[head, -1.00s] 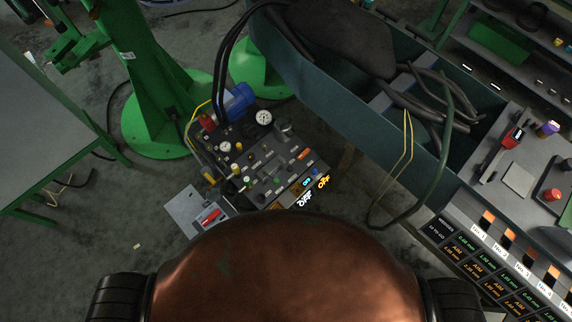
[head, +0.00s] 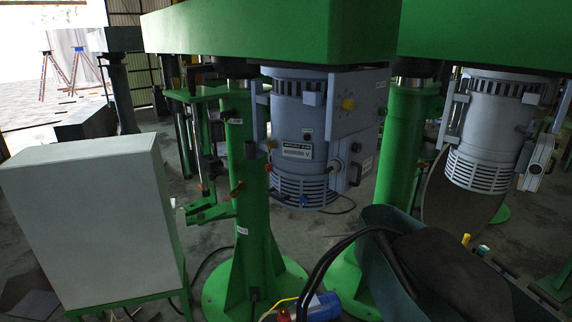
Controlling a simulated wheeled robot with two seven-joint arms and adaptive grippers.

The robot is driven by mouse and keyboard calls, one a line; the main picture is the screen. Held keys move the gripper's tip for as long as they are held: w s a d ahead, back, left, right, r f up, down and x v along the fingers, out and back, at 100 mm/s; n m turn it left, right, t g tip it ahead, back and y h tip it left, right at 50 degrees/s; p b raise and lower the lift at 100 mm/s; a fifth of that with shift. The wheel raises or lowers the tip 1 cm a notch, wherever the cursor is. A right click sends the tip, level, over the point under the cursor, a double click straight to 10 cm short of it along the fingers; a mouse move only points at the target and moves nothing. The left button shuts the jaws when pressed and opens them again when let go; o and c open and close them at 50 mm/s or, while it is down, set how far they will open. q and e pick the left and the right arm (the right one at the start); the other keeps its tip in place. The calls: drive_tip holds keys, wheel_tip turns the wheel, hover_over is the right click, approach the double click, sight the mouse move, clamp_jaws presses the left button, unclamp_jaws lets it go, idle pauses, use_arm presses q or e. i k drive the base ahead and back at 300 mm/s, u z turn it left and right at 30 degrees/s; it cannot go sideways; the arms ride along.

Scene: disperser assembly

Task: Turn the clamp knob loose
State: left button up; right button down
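A green disperser stands in the middle of the head view, with a column (head: 256,235) on a round floor base. A grey-blue motor unit (head: 300,130) hangs beside the column under a green top beam (head: 270,32). A green bracket with a rod (head: 203,160) is at the column's left. I cannot tell which small part is the clamp knob. Neither of my grippers is in view.
A pale cabinet (head: 88,225) on a green stand fills the left. A second disperser with a grey motor (head: 492,130) stands at the right. A dark teal bin (head: 400,258) with a dark lump and hoses is at lower right. Bare floor shows between cabinet and column.

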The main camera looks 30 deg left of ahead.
sight(225, 116)
drive_tip(key=u, duration=1.25)
